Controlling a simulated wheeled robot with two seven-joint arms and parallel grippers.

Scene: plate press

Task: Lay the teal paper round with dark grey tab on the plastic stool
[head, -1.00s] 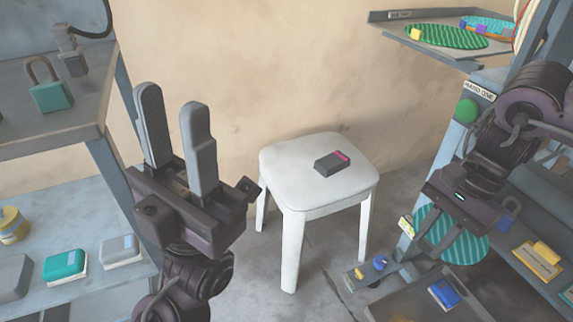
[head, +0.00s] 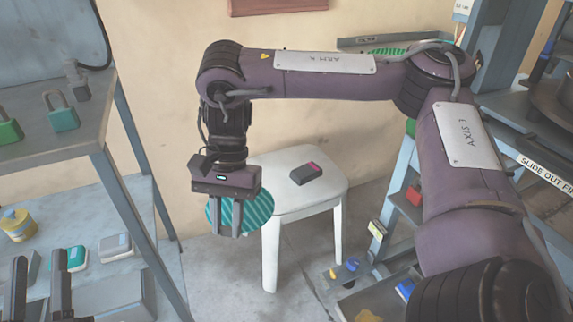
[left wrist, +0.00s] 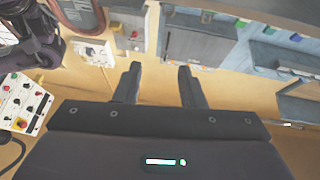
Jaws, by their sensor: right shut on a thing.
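The teal striped paper round (head: 262,211) hangs from my right gripper (head: 229,234), which is shut on it. The gripper points down, just left of the plastic stool. The round overlaps the stool's left corner in the picture; I cannot tell its height over the seat. Its dark grey tab is not visible. The white plastic stool (head: 318,196) has a dark grey box with a pink patch (head: 306,172) on its seat. My left gripper (head: 40,258) is open and empty at the lower left; its fingers also show apart in the left wrist view (left wrist: 160,68).
A shelf unit on the left holds padlocks (head: 62,116) and a yellow tin (head: 18,225). On the right is a rack with a "slide out" label (head: 545,172) and small coloured items. My right arm spans the picture above the stool.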

